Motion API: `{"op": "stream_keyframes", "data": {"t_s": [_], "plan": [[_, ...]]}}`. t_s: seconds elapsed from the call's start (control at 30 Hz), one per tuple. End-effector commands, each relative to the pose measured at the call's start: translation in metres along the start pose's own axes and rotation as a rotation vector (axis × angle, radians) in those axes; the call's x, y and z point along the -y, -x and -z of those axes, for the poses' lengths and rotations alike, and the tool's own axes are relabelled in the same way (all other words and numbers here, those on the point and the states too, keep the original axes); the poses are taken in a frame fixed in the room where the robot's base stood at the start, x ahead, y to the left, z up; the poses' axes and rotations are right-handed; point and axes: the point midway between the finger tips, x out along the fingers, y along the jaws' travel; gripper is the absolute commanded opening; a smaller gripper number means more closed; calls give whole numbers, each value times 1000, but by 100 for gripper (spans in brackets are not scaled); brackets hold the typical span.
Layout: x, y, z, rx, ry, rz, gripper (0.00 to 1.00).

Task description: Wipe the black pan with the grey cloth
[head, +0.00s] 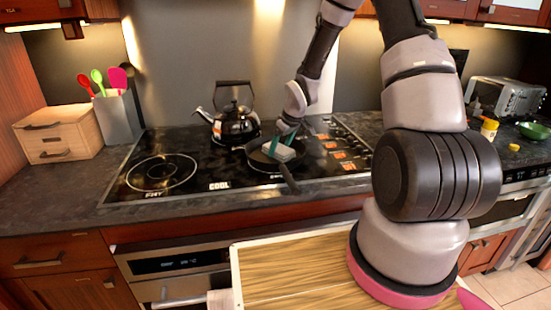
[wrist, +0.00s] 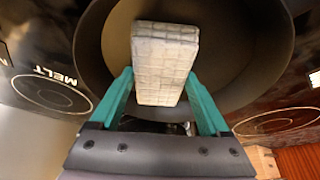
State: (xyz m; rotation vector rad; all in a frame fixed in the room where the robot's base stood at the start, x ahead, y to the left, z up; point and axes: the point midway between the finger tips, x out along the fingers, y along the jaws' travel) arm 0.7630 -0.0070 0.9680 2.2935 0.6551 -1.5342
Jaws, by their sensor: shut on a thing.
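The black pan (head: 257,162) sits on the stovetop, right of the middle, with its handle pointing toward the front right. The grey cloth (head: 280,152), a folded light-grey block, is in my gripper (head: 284,143), over the inside of the pan. In the wrist view the cloth (wrist: 164,62) lies between the teal fingers of my gripper (wrist: 162,95), which are shut on its sides. The pan (wrist: 245,55) fills the background behind it. I cannot tell whether the cloth touches the pan's bottom.
A dark kettle (head: 236,124) stands on the stovetop just behind and left of the pan. A wooden box (head: 58,136) and a utensil holder (head: 117,118) stand on the left counter. A toaster (head: 508,97) and green bowl (head: 534,131) are at right. The stovetop's front left is clear.

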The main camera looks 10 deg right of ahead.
Motion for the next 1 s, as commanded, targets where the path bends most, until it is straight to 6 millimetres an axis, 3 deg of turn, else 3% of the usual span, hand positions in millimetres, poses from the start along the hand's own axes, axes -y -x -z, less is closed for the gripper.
{"op": "stream_keyframes", "data": {"t_s": [0.17, 0.53, 1.0], "plan": [[-5, 0, -4, 0, 0, 1, 0], [8, -2, 4, 0, 3, 1, 0], [-4, 0, -3, 0, 1, 1, 0]]}}
